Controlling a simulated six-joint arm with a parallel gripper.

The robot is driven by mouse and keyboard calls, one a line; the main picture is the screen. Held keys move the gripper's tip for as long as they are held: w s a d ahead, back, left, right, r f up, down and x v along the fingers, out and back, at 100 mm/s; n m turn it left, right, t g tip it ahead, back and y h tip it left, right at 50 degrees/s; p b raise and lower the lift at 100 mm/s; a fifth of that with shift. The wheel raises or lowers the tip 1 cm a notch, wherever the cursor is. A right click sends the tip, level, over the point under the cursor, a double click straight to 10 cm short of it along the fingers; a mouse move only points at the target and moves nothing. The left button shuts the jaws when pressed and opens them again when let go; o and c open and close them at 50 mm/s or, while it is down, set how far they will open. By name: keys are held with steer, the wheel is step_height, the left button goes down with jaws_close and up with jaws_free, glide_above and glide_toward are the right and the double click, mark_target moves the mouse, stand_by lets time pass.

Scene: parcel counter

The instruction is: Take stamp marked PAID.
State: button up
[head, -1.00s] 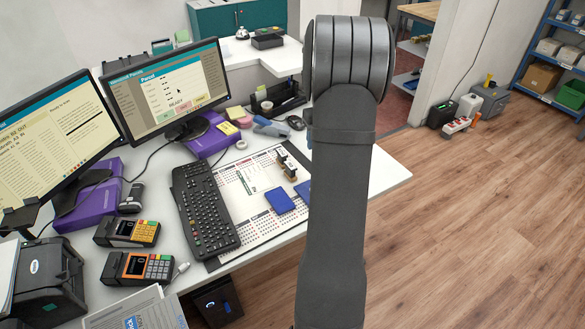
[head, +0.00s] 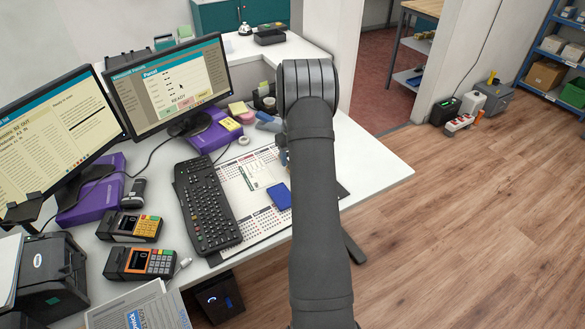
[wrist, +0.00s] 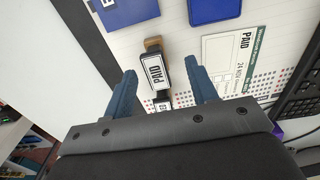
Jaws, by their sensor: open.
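The stamp marked PAID (wrist: 155,72) shows in the wrist view, with a white label on its dark top and a wooden part behind it. It lies ahead of and between the two blue fingers of my gripper (wrist: 165,82). The gripper is open, and I see no contact with the stamp. A second stamp (wrist: 162,104) with a partly hidden label is closer to the gripper body. In the head view my arm hides the stamps; part of the gripper (head: 281,148) shows beside the arm over the desk mat.
Blue pads lie on the calendar mat (head: 240,185), one (head: 279,197) left of my arm. A printed PAID slip (wrist: 228,62) lies right of the stamps in the wrist view. The keyboard (head: 207,205) is left of the mat; two monitors stand behind.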

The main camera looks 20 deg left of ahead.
steer(key=shift+w+f, duration=0.15)
steer(key=shift+f, duration=0.95)
steer(key=shift+w+f, duration=0.2)
steer(key=shift+f, duration=0.9)
steer(key=shift+w+f, duration=0.15)
steer(key=shift+f, duration=0.95)
steer(key=c, duration=1.1)
steer(key=shift+r, duration=0.1)
